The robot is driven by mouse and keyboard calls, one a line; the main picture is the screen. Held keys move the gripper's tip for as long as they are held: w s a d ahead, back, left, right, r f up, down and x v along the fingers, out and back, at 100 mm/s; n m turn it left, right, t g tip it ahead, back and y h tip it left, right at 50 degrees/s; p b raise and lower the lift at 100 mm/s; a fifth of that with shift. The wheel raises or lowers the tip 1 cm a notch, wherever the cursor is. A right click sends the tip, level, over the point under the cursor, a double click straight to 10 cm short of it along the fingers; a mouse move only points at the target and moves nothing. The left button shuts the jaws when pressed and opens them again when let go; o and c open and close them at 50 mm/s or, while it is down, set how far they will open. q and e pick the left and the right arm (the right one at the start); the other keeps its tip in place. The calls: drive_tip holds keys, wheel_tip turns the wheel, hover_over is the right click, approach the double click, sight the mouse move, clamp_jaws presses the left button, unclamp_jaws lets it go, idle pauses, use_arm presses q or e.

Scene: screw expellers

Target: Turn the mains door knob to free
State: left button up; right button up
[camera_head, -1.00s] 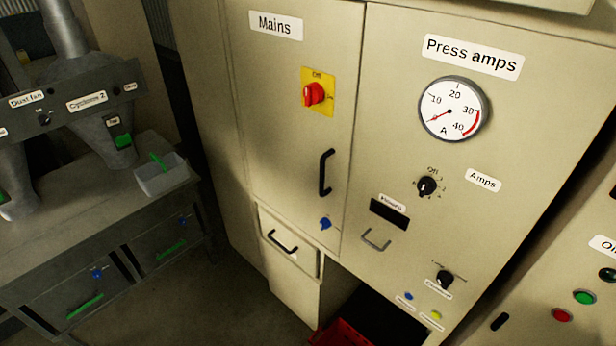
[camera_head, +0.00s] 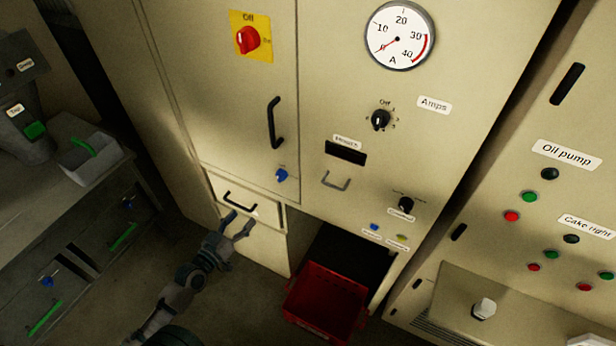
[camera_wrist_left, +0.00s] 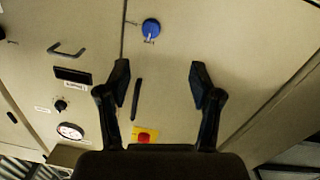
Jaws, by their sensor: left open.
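The mains door knob is a small blue knob (camera_head: 281,175) low on the mains door (camera_head: 225,110), below the black door handle (camera_head: 275,123). In the left wrist view the blue knob (camera_wrist_left: 151,27) shows above and between the fingertips, with a dark mark beside it on each of two sides. My left gripper (camera_head: 237,222) is open and empty in front of the drawer, below and left of the knob and apart from it. It also shows in the left wrist view (camera_wrist_left: 158,76) with its fingers spread. My right gripper is not in view.
A drawer with a black handle (camera_head: 240,204) sits under the door. A red bin (camera_head: 325,300) stands in the opening to its right. A red switch on a yellow plate (camera_head: 247,39) is higher on the door. A grey bench (camera_head: 95,215) stands at left.

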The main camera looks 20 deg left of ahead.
use_arm(q)
drive_tip(key=d+r, duration=0.1)
drive_tip(key=p, duration=0.2)
approach(283, 173)
drive_tip(key=w+f, duration=0.2)
drive_tip(key=w, duration=0.6)
drive_tip(key=shift+p, duration=0.45)
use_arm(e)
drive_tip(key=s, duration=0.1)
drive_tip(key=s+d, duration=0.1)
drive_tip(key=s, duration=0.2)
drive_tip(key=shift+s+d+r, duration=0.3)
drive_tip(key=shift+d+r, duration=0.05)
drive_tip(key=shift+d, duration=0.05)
use_arm(q)
drive_tip(key=shift+w+d, duration=0.1)
clamp_jaws()
